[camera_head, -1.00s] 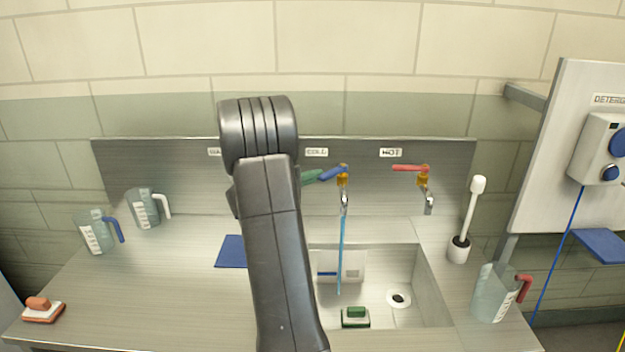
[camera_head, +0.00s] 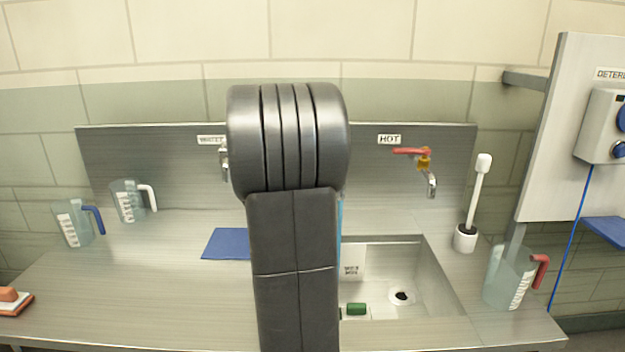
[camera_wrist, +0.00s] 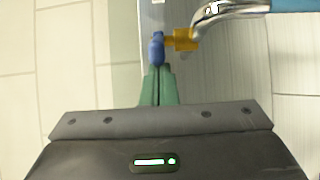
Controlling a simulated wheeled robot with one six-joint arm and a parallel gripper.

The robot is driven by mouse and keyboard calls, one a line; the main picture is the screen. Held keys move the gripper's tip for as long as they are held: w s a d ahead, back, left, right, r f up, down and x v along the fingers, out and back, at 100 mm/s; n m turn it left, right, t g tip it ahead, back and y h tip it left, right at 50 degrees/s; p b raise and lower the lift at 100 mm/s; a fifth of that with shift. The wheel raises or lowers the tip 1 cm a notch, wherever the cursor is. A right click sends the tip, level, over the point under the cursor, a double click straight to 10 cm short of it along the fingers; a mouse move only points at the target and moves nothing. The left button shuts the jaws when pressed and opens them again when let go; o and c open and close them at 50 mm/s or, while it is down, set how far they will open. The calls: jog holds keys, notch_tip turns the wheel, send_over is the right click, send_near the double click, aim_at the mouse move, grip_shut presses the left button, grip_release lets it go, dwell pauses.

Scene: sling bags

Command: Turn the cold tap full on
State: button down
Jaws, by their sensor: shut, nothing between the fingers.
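The cold tap shows in the wrist view: a blue lever (camera_wrist: 157,48), a yellow valve body (camera_wrist: 183,40) and a chrome spout (camera_wrist: 228,8). A blue water stream (camera_wrist: 295,5) leaves the spout; a sliver of this stream also shows in the head view (camera_head: 340,217). My gripper (camera_wrist: 157,70) is shut and empty. Its green fingertips are right at the end of the blue lever and seem to touch it. In the head view my arm hides the cold tap and my gripper.
The hot tap (camera_head: 424,160), with a red lever, is to the right. The sink (camera_head: 438,285) lies below. A white brush (camera_head: 479,185) and a red-handled jug (camera_head: 508,276) stand right. Two jugs (camera_head: 72,222) (camera_head: 127,200) and a blue mat (camera_head: 226,244) are left.

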jog(key=d+b, duration=0.1)
jog(key=b, duration=0.2)
jog(key=s+d+n+y+b, duration=0.1)
jog(key=b, duration=0.3)
jog(key=d+t+y+b, duration=0.1)
jog(key=b, duration=0.2)
jog(key=shift+s+f+n+b, duration=0.1)
jog(key=shift+s+n+b, duration=0.2)
jog(key=shift+s, duration=0.1)
jog(key=shift+d+b, duration=0.25)
jog(key=shift+b, duration=0.1)
jog(key=shift+s, duration=0.1)
